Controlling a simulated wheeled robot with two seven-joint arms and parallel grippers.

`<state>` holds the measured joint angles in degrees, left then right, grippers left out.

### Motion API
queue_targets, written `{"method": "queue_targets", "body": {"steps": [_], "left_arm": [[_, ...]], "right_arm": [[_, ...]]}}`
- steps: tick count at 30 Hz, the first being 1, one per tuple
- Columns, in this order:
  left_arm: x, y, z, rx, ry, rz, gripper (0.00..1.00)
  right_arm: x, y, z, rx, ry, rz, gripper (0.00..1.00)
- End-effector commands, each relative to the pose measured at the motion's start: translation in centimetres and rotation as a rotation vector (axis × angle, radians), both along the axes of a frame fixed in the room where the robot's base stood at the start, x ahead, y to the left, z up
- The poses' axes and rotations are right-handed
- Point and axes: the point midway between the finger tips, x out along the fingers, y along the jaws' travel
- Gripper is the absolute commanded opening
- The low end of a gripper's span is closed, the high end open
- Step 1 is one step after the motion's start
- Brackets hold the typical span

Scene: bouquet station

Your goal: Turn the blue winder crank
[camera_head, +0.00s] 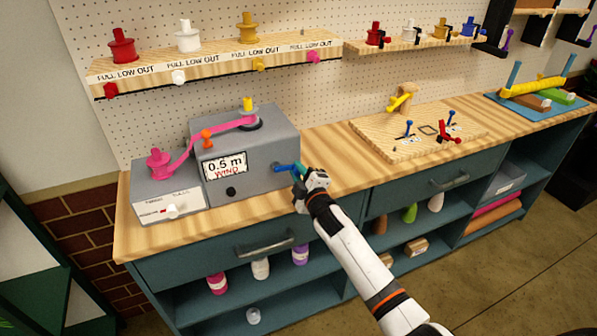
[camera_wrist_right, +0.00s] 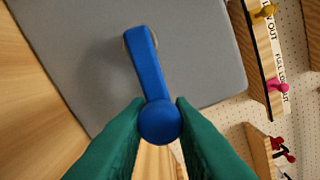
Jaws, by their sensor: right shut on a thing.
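The grey winder box (camera_head: 255,165) stands on the left part of the wooden bench, with a display reading "0.5 m WIND". Its blue crank (camera_head: 285,168) sticks out from the right side of the box. In the right wrist view the blue crank (camera_wrist_right: 150,75) runs from its hub on the grey side to a round knob (camera_wrist_right: 159,121). My right gripper (camera_head: 300,175) is at the crank's end. In the right wrist view its green fingers (camera_wrist_right: 159,125) are shut on the knob, one on each side. My left gripper is not in view.
A pink ribbon (camera_head: 190,145) runs from a pink spool (camera_head: 158,162) over an orange guide to the winder top. A wooden board (camera_head: 400,145) with small tools lies to the right. Shelves with spools (camera_head: 215,60) hang behind. Bench between winder and board is clear.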

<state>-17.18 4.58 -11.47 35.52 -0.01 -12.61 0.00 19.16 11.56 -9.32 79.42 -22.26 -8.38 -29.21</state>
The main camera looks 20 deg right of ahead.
Motion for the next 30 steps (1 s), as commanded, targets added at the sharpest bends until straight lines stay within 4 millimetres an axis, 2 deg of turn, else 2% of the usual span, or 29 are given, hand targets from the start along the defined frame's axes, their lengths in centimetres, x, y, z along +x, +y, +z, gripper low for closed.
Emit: {"method": "queue_targets", "body": {"steps": [12, 30], "left_arm": [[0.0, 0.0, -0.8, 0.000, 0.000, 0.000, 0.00], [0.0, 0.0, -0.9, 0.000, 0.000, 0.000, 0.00]], "right_arm": [[0.0, 0.4, -1.3, 0.255, 0.010, 0.000, 0.00], [0.0, 0.5, -1.6, 0.318, 0.012, 0.001, 0.00]]}}
